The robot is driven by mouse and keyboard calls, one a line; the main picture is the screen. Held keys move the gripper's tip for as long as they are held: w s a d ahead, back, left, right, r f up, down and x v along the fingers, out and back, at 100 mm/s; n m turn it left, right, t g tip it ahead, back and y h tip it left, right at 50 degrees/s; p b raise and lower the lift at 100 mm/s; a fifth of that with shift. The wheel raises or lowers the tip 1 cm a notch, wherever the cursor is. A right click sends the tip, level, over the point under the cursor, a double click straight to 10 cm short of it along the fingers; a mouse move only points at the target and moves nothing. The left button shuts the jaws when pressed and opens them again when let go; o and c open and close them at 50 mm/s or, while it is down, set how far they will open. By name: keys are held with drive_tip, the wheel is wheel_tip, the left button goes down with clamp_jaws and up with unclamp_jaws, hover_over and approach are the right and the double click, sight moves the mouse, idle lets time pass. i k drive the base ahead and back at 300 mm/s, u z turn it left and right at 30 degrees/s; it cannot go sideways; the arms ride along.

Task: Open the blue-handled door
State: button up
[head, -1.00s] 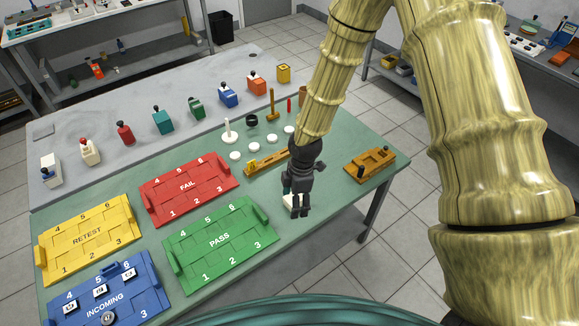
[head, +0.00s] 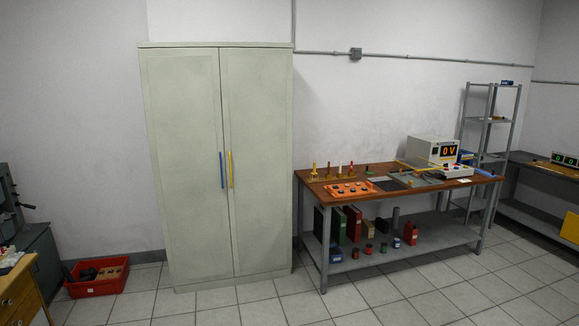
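A tall pale green-grey cabinet stands against the wall left of centre in the head view. Its left door (head: 183,165) carries a vertical blue handle (head: 222,170) near the middle seam. Its right door (head: 260,160) carries a vertical yellow handle (head: 230,169) just beside the blue one. Both doors look shut. My gripper and arm are not in view now.
A wooden-topped workbench (head: 395,178) with pegs, trays and an orange-lit meter (head: 434,150) stands right of the cabinet. A red crate (head: 96,277) lies on the floor to its left. The tiled floor (head: 230,305) in front of the cabinet is clear.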

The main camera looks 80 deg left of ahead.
sight(181, 87)
drive_tip(key=u, duration=3.3)
